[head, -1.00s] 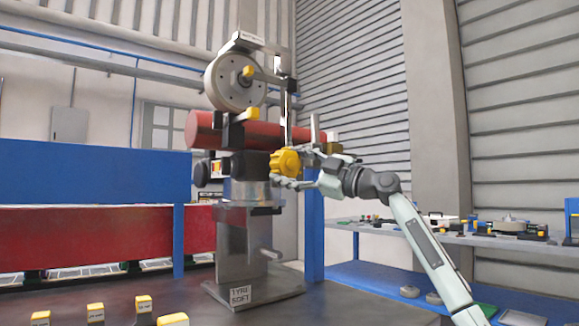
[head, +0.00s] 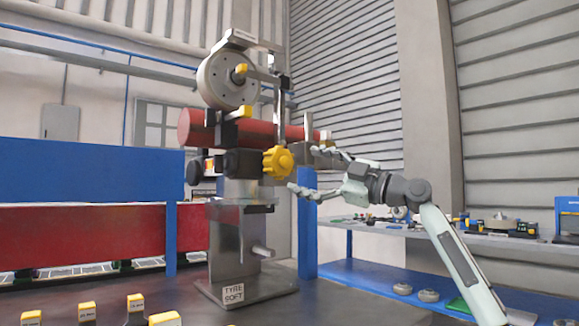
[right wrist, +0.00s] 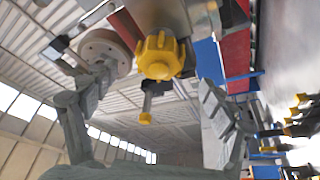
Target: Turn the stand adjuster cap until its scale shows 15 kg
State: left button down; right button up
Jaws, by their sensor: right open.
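The stand adjuster cap is the yellow lobed knob (head: 277,162) on the right side of the stand (head: 236,245). It also shows in the right wrist view (right wrist: 160,56), beyond and between the fingers. My right gripper (head: 308,168) is open just right of the cap and apart from it, fingers pointing at it. In the right wrist view the open fingers (right wrist: 155,105) stand wide on either side, with nothing between them touching. No scale reading can be made out. My left gripper is not in view.
A red cylinder (head: 196,128) and a grey wheel (head: 222,82) sit above the cap on the stand. Several yellow-topped blocks (head: 136,301) are at the front left. A blue shelf (head: 385,280) with parts is at the right.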

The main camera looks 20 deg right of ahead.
jog(key=v, duration=0.5)
jog(key=shift+s, duration=0.1)
dwell(0.4)
